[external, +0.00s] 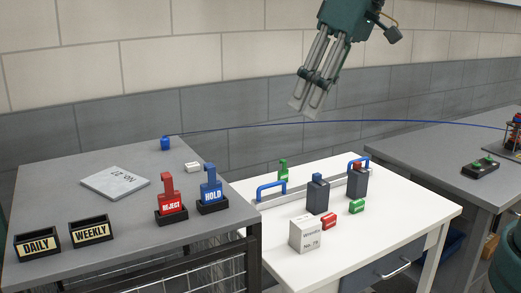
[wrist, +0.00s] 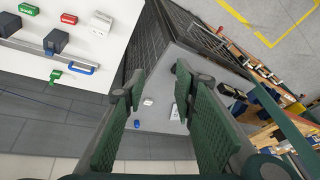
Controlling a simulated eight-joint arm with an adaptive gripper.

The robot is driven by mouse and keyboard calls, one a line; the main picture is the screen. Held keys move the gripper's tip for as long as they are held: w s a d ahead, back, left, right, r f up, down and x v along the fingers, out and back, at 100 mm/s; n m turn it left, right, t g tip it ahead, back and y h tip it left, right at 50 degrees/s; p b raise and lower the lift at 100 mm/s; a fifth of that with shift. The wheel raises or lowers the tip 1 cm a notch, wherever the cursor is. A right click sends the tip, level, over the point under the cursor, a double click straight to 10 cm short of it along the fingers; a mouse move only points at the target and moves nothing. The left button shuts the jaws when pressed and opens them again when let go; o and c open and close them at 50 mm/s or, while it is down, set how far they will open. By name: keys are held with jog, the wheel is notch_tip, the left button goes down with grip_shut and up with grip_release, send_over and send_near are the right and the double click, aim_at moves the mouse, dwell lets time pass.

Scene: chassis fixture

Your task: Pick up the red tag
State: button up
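The red tag, lettered REJECT (external: 169,193), stands upright in a black holder on the grey table at the left in the external view. The blue HOLD tag (external: 211,185) stands in its own holder just right of it. My gripper (external: 305,108) hangs high above the tables, up and to the right of the red tag and well apart from it. In the wrist view my gripper (wrist: 160,84) has its two fingers spread wide with nothing held between them. I cannot make out the red tag in the wrist view.
DAILY (external: 38,244) and WEEKLY (external: 91,231) holders stand at the grey table's front left. A flat plate (external: 115,182), a small white block (external: 193,167) and a blue cylinder (external: 165,143) lie behind. The white table holds a white box (external: 306,235), a red block (external: 328,221) and blue handles.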

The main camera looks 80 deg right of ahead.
jog(key=w+a+m+g, duration=0.25)
jog(key=w+a, duration=0.25)
jog(key=w, duration=0.8)
jog(key=m+g, duration=0.2)
jog(key=m, duration=0.1)
send_over(168, 177)
jog(key=shift+t, duration=0.25)
jog(key=f, duration=0.5)
jog(key=shift+s+d+f, duration=0.25)
jog(key=shift+s+f, duration=0.05)
jog(key=shift+f, duration=0.1)
jog(key=shift+w+a+f, duration=0.25)
jog(key=shift+w+f, duration=0.05)
jog(key=shift+w, duration=0.1)
jog(key=shift+f, duration=1.3)
jog(key=shift+s+f, duration=0.1)
jog(key=shift+f, duration=2.5)
